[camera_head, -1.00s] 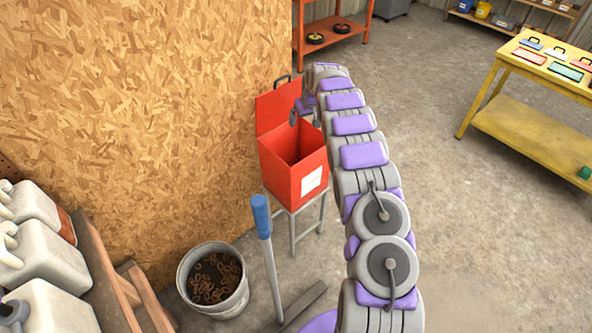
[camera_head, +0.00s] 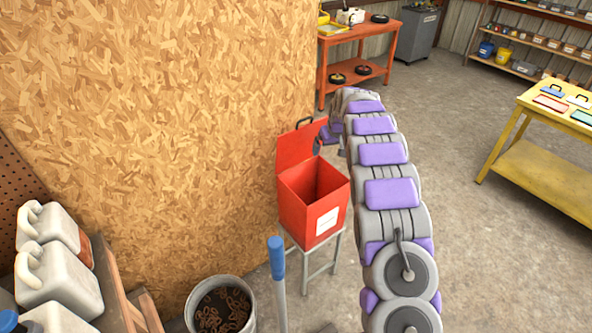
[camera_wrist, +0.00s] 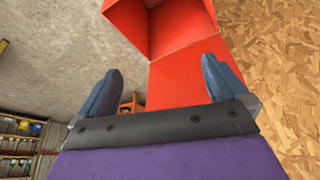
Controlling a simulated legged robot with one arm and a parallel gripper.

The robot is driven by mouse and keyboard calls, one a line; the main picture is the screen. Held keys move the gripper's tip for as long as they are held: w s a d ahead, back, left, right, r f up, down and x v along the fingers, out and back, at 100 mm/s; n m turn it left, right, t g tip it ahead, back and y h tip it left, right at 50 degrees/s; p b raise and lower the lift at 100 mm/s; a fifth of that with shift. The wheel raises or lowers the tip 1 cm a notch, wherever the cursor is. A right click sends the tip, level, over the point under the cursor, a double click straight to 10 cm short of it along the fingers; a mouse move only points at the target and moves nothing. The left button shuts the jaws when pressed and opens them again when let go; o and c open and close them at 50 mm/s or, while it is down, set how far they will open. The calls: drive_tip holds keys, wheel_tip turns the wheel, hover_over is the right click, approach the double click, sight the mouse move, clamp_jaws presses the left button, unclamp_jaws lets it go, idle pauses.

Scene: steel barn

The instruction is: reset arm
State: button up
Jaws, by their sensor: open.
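My arm reaches forward from the lower right in the head view and bends left at its far end, beside a red box (camera_head: 313,207) with its lid (camera_head: 296,150) raised. My gripper (camera_head: 326,145) is close to the raised lid, partly hidden by my arm. In the wrist view my gripper (camera_wrist: 164,80) is open, its two blue-grey fingers apart with nothing between them. The red box (camera_wrist: 175,30) lies just beyond the fingers there, and its inside looks empty where visible. Whether a finger touches the lid I cannot tell.
The box stands on a small metal stand (camera_head: 318,262) beside a chipboard wall (camera_head: 130,110). A bucket of rusty links (camera_head: 221,305) and a blue-handled tool (camera_head: 277,262) are in front. A yellow table (camera_head: 545,175) stands right; concrete floor (camera_head: 455,150) between is clear.

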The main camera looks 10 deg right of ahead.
drive_tip(key=s+a+r+g, duration=0.1)
drive_tip(key=s+a+r, duration=0.3)
drive_tip(key=s, duration=0.5)
drive_tip(key=s+a+r+m+g, duration=0.1)
drive_tip(key=s+a+r, duration=0.25)
drive_tip(key=s, duration=0.55)
drive_tip(key=s+a+r+g, duration=0.1)
drive_tip(key=s+a+r, duration=0.3)
drive_tip(key=s, duration=0.5)
drive_tip(key=s+a+g, duration=0.1)
drive_tip(key=s+a, duration=0.2)
drive_tip(key=s, duration=1.3)
drive_tip(key=s+a+f+g, duration=0.1)
drive_tip(key=s+a+g, duration=0.1)
drive_tip(key=s, duration=1.4)
drive_tip(key=shift+s+a+f+n, duration=0.15)
drive_tip(key=shift+s+a+n, duration=0.15)
drive_tip(key=shift+a, duration=0.4)
